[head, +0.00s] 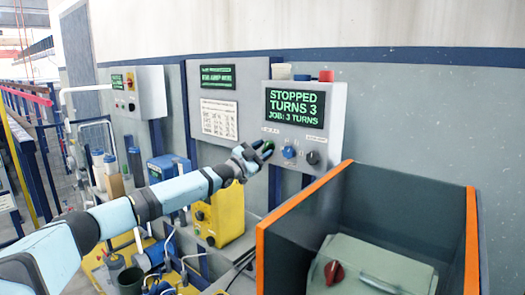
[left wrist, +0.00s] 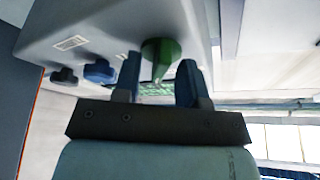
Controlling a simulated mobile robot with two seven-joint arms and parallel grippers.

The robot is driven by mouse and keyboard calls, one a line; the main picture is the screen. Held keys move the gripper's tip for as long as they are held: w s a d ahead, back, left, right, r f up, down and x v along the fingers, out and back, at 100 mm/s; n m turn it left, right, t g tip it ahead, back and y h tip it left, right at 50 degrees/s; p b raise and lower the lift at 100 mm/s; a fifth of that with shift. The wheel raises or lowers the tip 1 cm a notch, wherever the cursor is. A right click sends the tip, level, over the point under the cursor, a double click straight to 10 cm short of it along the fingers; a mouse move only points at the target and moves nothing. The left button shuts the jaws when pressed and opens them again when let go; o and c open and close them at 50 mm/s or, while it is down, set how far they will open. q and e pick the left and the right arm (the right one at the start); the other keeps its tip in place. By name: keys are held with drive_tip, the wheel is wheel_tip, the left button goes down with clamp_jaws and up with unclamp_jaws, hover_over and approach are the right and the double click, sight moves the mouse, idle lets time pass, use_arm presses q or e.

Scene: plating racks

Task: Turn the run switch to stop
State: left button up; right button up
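A grey control box (head: 337,110) hangs on the wall, with a screen (head: 295,103) reading "STOPPED, TURNS 3, JOB: 3 TURNS". Below it sit a green knob (head: 268,146), a blue knob (head: 289,152) and a black knob (head: 313,157). The small labels cannot be read. My left gripper (head: 257,153) is at the green knob. In the left wrist view the two fingers (left wrist: 158,82) are open, one on each side of the green knob (left wrist: 160,52), with a gap to its narrow grip. The blue knob (left wrist: 98,70) is beside one finger. My right gripper is not in view.
An orange-edged dark bin (head: 385,190) stands in front at the right, with a green box (head: 385,260) bearing a red knob inside. A yellow unit (head: 222,215) stands below my left forearm. Another wall box (head: 152,92) hangs farther left.

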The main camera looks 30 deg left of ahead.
use_arm(q)
drive_tip(key=shift+c, duration=0.2)
clamp_jaws()
